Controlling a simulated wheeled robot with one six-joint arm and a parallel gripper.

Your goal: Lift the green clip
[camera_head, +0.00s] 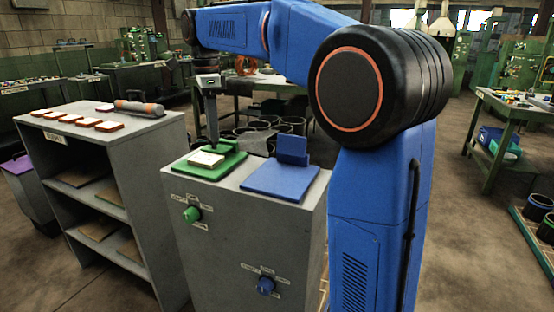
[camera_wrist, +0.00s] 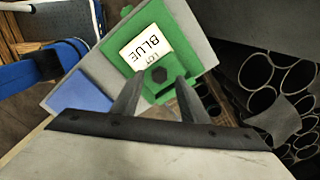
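The green clip (camera_wrist: 150,90) shows in the wrist view as a green piece with a black hexagonal bolt head, at the edge of a white card (camera_wrist: 146,50) printed "LOT BLUE". In the head view the card (camera_head: 206,159) lies on a green plate (camera_head: 190,170) on top of a grey cabinet. My gripper (camera_wrist: 160,80) points down at the clip, with its two dark fingers apart, one on each side of the bolt head. Whether the fingers touch the clip cannot be told. In the head view my gripper (camera_head: 213,146) partly hides the clip.
A blue plate with an upright blue block (camera_head: 292,150) sits right of the green plate. The cabinet front has a green knob (camera_head: 192,214) and a blue knob (camera_head: 265,286). Black tubes (camera_wrist: 262,100) stand behind.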

